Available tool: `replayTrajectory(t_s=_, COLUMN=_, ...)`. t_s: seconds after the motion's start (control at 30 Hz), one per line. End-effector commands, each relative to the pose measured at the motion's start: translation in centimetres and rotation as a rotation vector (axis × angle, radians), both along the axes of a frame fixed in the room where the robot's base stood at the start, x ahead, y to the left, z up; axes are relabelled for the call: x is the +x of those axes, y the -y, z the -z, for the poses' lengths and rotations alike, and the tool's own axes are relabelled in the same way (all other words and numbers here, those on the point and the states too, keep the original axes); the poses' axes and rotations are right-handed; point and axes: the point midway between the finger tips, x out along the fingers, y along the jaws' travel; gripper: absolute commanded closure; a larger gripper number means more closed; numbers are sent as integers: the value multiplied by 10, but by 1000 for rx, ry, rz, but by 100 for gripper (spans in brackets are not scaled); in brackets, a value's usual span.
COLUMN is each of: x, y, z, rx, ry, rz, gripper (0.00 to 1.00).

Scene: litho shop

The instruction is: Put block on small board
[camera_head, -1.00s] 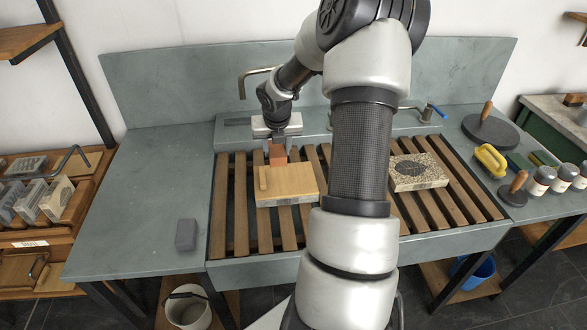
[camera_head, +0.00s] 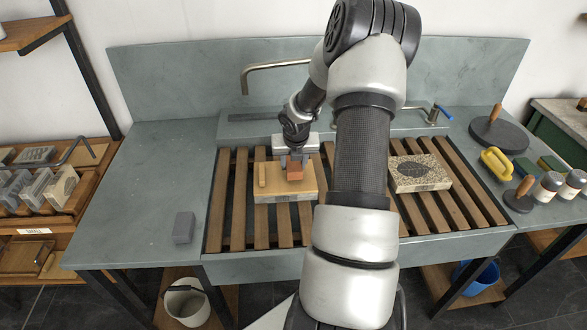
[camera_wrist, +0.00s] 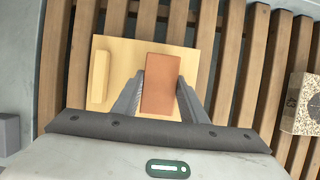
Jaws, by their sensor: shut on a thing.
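My gripper (camera_head: 294,163) is shut on a reddish-brown block (camera_head: 294,173), which shows between the two fingers in the wrist view (camera_wrist: 160,84). The small board (camera_head: 277,187) is a pale wooden board with a raised strip along its left side. The block is over the right part of the board. I cannot tell whether it touches the board. The gripper hides a little of the board's far right part.
A speckled stone slab (camera_head: 419,174) lies on the slats to the right. A grey block (camera_head: 184,227) sits on the left counter. A curved tap (camera_head: 262,66) stands behind the rack.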

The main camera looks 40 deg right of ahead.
Motion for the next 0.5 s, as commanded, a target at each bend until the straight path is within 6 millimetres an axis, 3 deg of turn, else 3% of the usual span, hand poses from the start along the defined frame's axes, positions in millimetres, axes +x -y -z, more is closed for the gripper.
replayTrajectory(t_s=0.1, x=1, y=0, z=16, rx=-1, ry=0, rz=-2, gripper=92)
replayTrajectory(t_s=0.47, x=0, y=0, z=19, rx=-1, ry=1, rz=0, gripper=92)
replayTrajectory(t_s=0.5, x=0, y=0, z=19, rx=0, ry=0, rz=0, gripper=56)
